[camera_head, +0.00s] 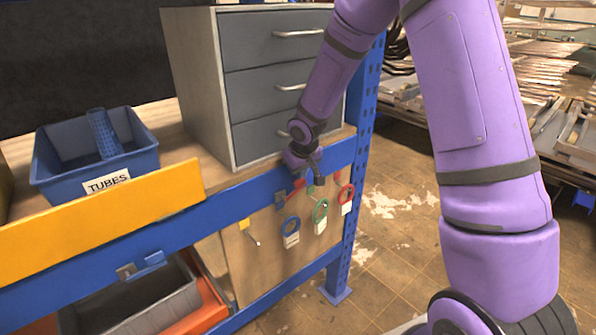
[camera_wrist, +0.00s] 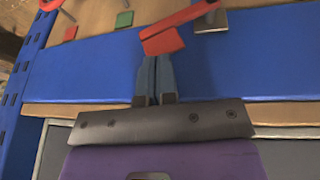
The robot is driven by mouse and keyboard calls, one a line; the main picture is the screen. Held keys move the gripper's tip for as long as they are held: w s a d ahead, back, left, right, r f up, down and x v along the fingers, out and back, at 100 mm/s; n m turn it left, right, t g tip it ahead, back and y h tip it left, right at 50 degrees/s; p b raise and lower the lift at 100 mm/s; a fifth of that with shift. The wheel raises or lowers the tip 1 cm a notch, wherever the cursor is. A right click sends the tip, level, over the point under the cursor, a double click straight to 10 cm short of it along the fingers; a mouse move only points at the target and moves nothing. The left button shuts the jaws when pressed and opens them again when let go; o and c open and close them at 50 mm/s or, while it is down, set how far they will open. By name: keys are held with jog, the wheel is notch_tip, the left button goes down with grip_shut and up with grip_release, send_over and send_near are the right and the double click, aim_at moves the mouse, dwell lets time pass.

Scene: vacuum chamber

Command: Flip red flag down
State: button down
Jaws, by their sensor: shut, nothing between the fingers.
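The red flag (camera_wrist: 163,41) is a flat red piece on a red arm. In the wrist view it slants from a grey metal bracket (camera_wrist: 211,21) at upper right down toward the middle. My gripper (camera_wrist: 154,62) is shut and empty, with its two grey-blue fingertips side by side just below the flag's wide end. They look very close to it; I cannot tell whether they touch. In the head view my gripper (camera_head: 301,163) is at the blue shelf beam, and part of the flag (camera_head: 298,186) shows just below it. My wrist hides some of the flag there.
A grey drawer cabinet (camera_head: 275,88) stands on the bench behind my gripper. Blue (camera_head: 291,229), green (camera_head: 320,212) and red (camera_head: 346,196) ring tags hang below the blue beam (camera_head: 225,205). A blue TUBES bin (camera_head: 55,178) sits at left.

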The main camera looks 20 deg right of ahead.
jog(key=shift+g+y, duration=0.4)
jog(key=shift+y, duration=0.5)
jog(key=shift+w+d+f, duration=0.25)
jog(key=shift+d+f, duration=0.45)
jog(key=shift+d, duration=0.1)
jog(key=shift+w+d+f, duration=0.25)
jog(key=shift+d+f, duration=0.4)
jog(key=shift+d, duration=0.1)
jog(key=v, duration=1)
jog(key=shift+s+r, duration=0.2)
jog(key=shift+r, duration=0.15)
jog(key=shift+d, duration=0.1)
